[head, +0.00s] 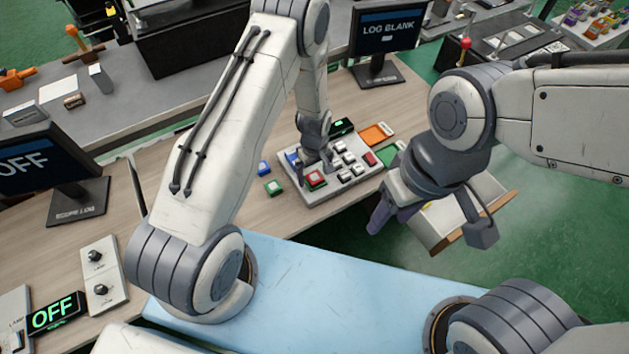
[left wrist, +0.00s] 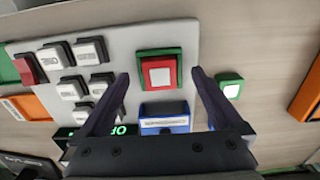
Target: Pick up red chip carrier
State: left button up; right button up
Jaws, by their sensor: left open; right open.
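The red chip carrier (head: 316,179), a red square with a pale top, sits in a green-framed socket on the grey panel (head: 322,198). In the left wrist view the red chip carrier (left wrist: 159,74) lies ahead, between the finger lines. My left gripper (head: 318,165) is open and points down over the panel, with one finger on each side of the green frame in the left wrist view (left wrist: 160,82). Whether the fingers touch the carrier cannot be told. My right gripper (head: 430,222) is open and empty, off to the right, away from the panel.
A blue socket (left wrist: 164,120) is beside the red carrier, and several white keys (left wrist: 75,88) share the panel. A green carrier (head: 273,187) and a blue carrier (head: 263,167) lie loose left of it. An orange tray (head: 376,134) is behind right.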

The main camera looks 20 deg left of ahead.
aim_at(314, 177)
pick_arm(q)
jog(key=c, duration=1.3)
jog(key=shift+r, duration=0.1)
jog(key=shift+r, duration=0.1)
jog(key=shift+r+p, duration=2.2)
jog(key=shift+r, duration=0.7)
